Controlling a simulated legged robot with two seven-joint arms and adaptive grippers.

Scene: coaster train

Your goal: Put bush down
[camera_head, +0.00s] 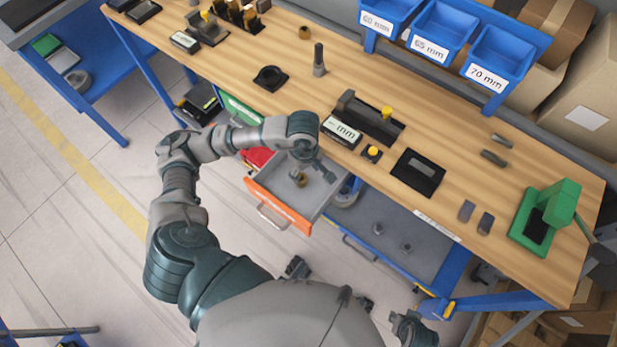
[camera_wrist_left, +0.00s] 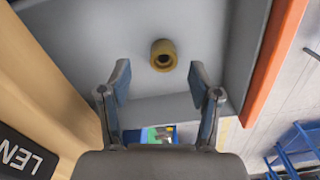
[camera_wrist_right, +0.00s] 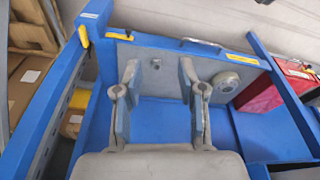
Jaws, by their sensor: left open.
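The bush, a small brass-coloured ring (camera_head: 300,180), rests on the grey floor of the open drawer (camera_head: 280,203) with the orange front. In the left wrist view the bush (camera_wrist_left: 162,55) shows its dark hole and stands apart from both fingers. My left gripper (camera_head: 316,172) is over the drawer, open and empty, with its fingers (camera_wrist_left: 161,95) spread. Another brass-coloured ring (camera_head: 305,33) stands on the wooden bench top. My right gripper (camera_wrist_right: 160,105) is open and empty, low by the blue lower shelf, away from the drawer.
The wooden bench (camera_head: 460,140) carries a black block fixture (camera_head: 370,117), a black plate (camera_head: 417,172), a dark upright post (camera_head: 319,60) and a green press (camera_head: 545,217). Blue labelled bins (camera_head: 443,30) stand at the back. The bench edge lies close beside the left gripper.

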